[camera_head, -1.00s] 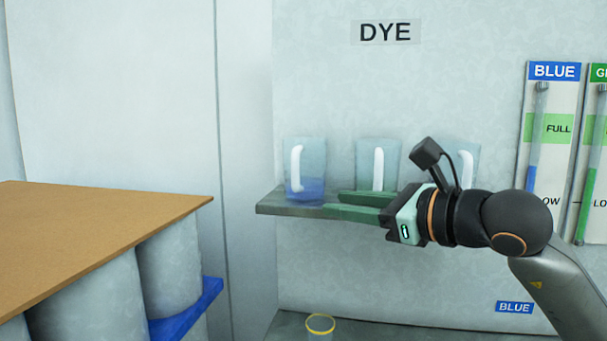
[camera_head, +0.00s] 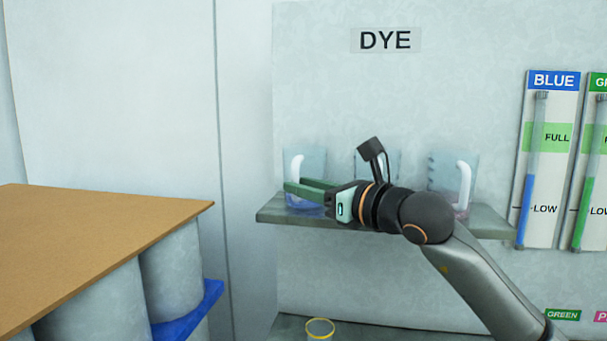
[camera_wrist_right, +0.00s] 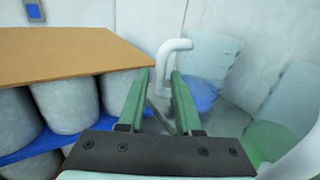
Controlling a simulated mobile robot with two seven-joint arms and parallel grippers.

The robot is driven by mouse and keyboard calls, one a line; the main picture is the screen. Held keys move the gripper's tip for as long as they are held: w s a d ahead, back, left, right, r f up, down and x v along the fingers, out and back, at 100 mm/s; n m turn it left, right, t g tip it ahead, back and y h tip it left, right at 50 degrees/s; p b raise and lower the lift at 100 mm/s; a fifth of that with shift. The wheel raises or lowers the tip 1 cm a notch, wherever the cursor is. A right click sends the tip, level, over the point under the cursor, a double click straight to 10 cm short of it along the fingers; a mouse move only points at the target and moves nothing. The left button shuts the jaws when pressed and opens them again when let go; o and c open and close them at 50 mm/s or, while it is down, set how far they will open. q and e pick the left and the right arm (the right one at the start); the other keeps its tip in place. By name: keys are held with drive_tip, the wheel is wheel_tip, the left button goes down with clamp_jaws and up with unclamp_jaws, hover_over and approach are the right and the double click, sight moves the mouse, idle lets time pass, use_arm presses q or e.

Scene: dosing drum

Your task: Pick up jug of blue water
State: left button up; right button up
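The jug of blue water (camera_head: 313,160) is clear with a white handle, and stands at the left end of the dye shelf. Blue liquid fills only its lower part. My right gripper (camera_head: 312,187) is in front of this jug, its green fingers pointing left and hiding part of the lower jug. In the right wrist view, the fingers (camera_wrist_right: 158,82) are apart, with the jug's white handle (camera_wrist_right: 172,48) showing at the gap between their tips. I cannot tell whether they touch it. The blue liquid (camera_wrist_right: 203,97) shows right of the fingers. My left gripper is not in view.
The shelf (camera_head: 480,222) also holds a middle jug (camera_head: 391,162), partly behind my wrist, and a right jug (camera_head: 441,170) with pinkish liquid. A brown tabletop (camera_head: 90,235) is at left. A yellow-rimmed cup (camera_head: 320,327) stands below the shelf.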

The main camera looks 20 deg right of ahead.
drive_tip(key=x, duration=0.2)
drive_tip(key=shift+w+a, duration=0.15)
drive_tip(key=shift+w, duration=0.1)
clamp_jaws()
idle(1.2)
